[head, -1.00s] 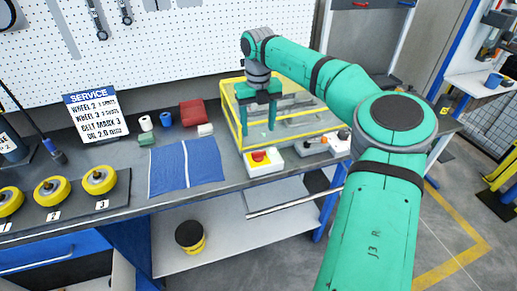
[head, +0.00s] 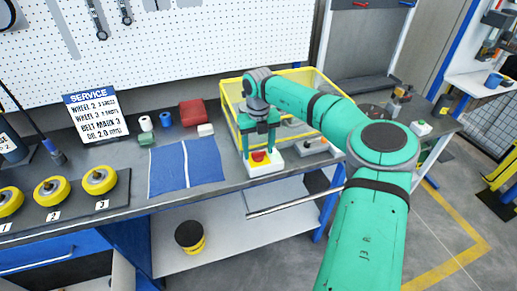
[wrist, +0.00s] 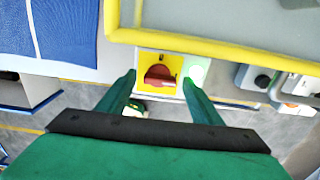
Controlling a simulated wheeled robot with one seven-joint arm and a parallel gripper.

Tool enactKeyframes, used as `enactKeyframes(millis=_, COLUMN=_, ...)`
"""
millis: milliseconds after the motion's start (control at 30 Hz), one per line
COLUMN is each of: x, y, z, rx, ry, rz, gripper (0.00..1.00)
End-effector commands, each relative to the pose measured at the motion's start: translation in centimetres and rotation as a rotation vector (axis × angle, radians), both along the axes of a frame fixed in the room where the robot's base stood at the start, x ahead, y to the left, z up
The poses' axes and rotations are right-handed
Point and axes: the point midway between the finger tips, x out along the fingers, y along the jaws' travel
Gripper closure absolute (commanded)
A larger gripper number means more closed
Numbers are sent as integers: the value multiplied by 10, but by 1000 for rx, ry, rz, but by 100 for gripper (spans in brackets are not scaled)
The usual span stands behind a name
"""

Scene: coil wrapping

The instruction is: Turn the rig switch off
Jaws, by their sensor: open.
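The rig switch (head: 259,157) is a red knob on a yellow plate, set on a white box (head: 264,170) at the bench's front edge. In the wrist view the red knob (wrist: 158,76) shows between my two green fingers, with a pale green round button (wrist: 196,73) beside it. My gripper (head: 259,147) is open and points down just above the knob. Its fingers stand either side of the box in the wrist view (wrist: 160,85). I cannot tell whether they touch it.
A yellow-framed guard (head: 232,108) stands right behind the switch box. A blue mat (head: 185,168) lies to the left. Another small box with a lever (head: 314,146) stands to the right. Yellow wheels (head: 98,181) sit at the far left.

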Motion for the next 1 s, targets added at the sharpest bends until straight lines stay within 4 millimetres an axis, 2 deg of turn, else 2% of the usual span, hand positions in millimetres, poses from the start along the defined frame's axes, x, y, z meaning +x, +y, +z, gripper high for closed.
enactKeyframes(millis=167, x=0, y=0, z=0, rx=0, ry=0, rz=0, gripper=41)
enactKeyframes(millis=333, x=0, y=0, z=0, rx=0, ry=0, rz=0, gripper=81)
enactKeyframes(millis=667, x=0, y=0, z=0, rx=1, ry=1, rz=29, gripper=82)
enactKeyframes(millis=1000, x=0, y=0, z=0, rx=0, ry=2, rz=234, gripper=82)
